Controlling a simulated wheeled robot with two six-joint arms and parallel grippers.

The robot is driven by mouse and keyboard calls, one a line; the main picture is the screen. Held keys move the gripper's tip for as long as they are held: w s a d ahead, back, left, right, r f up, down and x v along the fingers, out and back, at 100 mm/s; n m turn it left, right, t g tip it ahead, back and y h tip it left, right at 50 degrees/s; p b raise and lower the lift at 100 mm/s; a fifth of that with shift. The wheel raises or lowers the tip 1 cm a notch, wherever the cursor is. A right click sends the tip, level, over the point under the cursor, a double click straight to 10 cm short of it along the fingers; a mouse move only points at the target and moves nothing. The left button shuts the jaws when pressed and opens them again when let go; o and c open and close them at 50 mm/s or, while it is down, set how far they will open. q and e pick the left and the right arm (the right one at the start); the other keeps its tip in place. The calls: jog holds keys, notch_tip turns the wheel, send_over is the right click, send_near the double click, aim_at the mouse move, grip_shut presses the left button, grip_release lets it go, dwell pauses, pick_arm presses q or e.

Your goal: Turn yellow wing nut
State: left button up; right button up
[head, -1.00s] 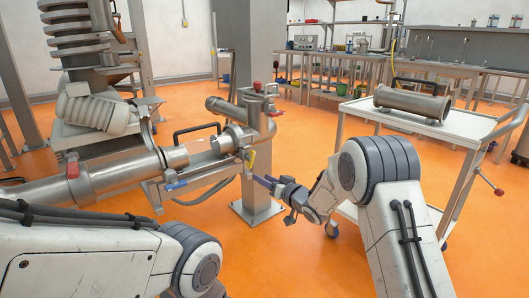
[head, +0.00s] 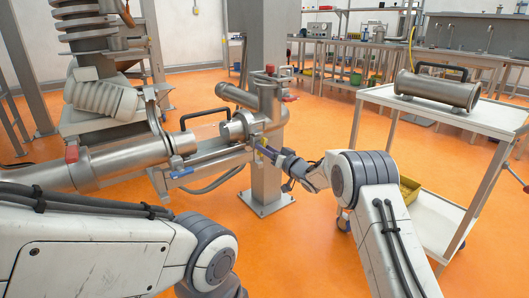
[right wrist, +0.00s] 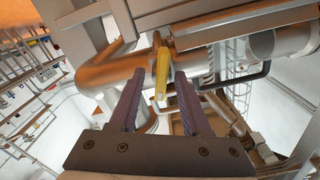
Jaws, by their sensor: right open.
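The yellow wing nut (right wrist: 161,74) shows in the right wrist view as a long yellow bar between my two fingertips. Space shows on both sides of it. In the head view the yellow wing nut (head: 258,157) is small and partly hidden by the fingers, at the near side of the steel pipe assembly. My right gripper (head: 266,151) is open, with its purple-grey fingers pointing at the nut. I cannot tell how deep the nut sits between them. My left gripper is out of view; only my left arm shows at the lower left.
A grey column (head: 266,100) stands behind. A white cart (head: 450,112) carries a metal cylinder (head: 437,90) at the right. Open orange floor lies between.

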jog(key=shift+w+a, duration=0.25)
jog(key=shift+c, duration=0.3)
grip_shut()
